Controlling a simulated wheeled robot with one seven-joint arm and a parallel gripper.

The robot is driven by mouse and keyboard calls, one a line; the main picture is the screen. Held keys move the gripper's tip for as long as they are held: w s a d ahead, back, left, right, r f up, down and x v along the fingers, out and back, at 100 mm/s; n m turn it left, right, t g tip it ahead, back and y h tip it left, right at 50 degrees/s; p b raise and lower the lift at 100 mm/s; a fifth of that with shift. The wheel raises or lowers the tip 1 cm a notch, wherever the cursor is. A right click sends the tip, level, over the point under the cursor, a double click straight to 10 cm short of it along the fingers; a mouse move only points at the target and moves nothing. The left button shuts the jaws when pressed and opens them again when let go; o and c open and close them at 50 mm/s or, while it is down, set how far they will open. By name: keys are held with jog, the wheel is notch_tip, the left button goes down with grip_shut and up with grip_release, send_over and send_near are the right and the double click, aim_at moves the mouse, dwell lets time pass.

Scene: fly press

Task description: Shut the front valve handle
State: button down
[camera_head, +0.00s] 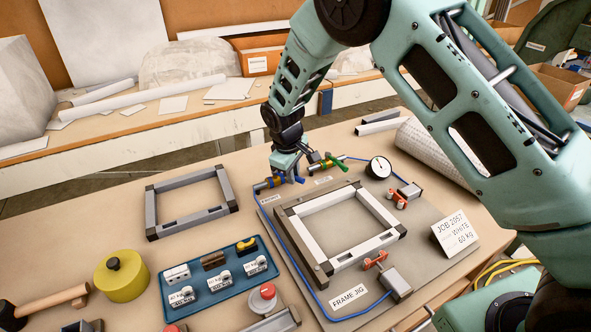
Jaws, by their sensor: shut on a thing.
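My gripper (287,172) reaches down at the back left corner of the frame jig board and is shut on the blue front valve handle. A second valve with a green handle (331,160) sits further back and right, apart from my fingers.
The jig board (440,215) holds a white frame (310,225), red clamps (375,260) and a round gauge (378,167). A blue hose (300,275) runs along its left edge. A grey frame (190,204) and a blue tray (205,306) lie left.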

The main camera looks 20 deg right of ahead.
aim_at(282, 177)
jog(key=a+m, duration=0.1)
jog(key=s+m, duration=0.1)
jog(key=m, duration=0.1)
jog(key=shift+a+r+m, duration=0.1)
jog(key=shift+a+m, duration=0.2)
jog(key=shift+a, duration=0.05)
jog(key=shift+s+a+m+g+h, duration=0.1)
jog(key=shift+a+m+g+h, duration=0.35)
jog(key=shift+m, duration=0.85)
jog(key=shift+a, duration=0.3)
jog(key=c, duration=1.4)
grip_release()
jog(key=v, duration=0.8)
jog(key=b+v, duration=0.1)
jog(key=v, duration=0.8)
jog(key=shift+d+r, duration=0.2)
